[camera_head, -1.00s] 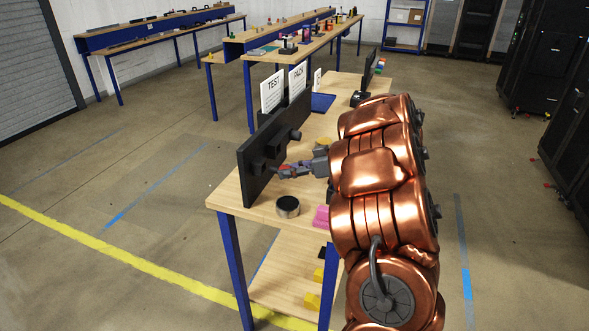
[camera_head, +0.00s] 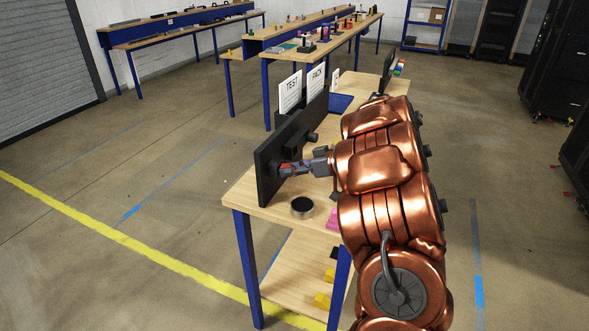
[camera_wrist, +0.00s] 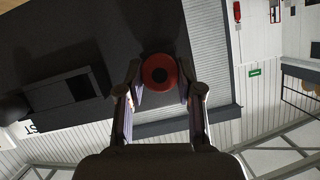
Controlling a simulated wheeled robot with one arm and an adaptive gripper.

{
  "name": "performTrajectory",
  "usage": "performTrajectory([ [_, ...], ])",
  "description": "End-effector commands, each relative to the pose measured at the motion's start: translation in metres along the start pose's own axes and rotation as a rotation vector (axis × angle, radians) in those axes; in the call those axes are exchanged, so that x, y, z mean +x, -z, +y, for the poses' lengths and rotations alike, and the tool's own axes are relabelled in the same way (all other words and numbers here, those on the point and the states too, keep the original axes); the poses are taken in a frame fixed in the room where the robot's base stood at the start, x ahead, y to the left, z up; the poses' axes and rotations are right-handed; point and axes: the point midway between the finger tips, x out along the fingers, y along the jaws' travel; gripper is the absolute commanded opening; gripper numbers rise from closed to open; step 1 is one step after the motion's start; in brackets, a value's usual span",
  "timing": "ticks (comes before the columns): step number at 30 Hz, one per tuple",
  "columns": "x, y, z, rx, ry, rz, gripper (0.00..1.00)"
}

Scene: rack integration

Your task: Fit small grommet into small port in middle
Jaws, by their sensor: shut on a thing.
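A black upright panel (camera_head: 267,178) stands at the near left edge of the wooden workbench, with dark box-like ports on its face. In the wrist view my gripper (camera_wrist: 161,90) is shut on a round red grommet (camera_wrist: 160,62) with a dark centre. A rectangular port (camera_wrist: 63,91) shows to the left of the fingers. The middle port is hidden behind the grommet and fingers. I cannot tell whether the grommet touches the panel.
TEST and PACK signs (camera_head: 290,92) stand behind the panel. The floor left of the bench is clear.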

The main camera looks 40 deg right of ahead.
Motion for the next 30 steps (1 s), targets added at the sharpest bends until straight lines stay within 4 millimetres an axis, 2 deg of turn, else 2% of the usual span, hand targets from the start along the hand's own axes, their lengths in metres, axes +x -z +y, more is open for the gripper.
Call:
performTrajectory([
  [8, 0.0006, 0.003, -0.0006, -0.003, 0.002, 0.005, 0.0],
  [9, 0.0007, 0.0029, -0.0007, -0.003, 0.002, 0.005, 0.4],
  [16, 0.0005, 0.0017, -0.0004, -0.002, 0.001, 0.003, 0.64],
  [26, -0.0004, 0.0009, -0.0002, -0.001, 0.001, 0.002, 0.65],
  [30, -0.0088, 0.0011, 0.0002, -0.001, 0.0, 0.003, 0.65],
])
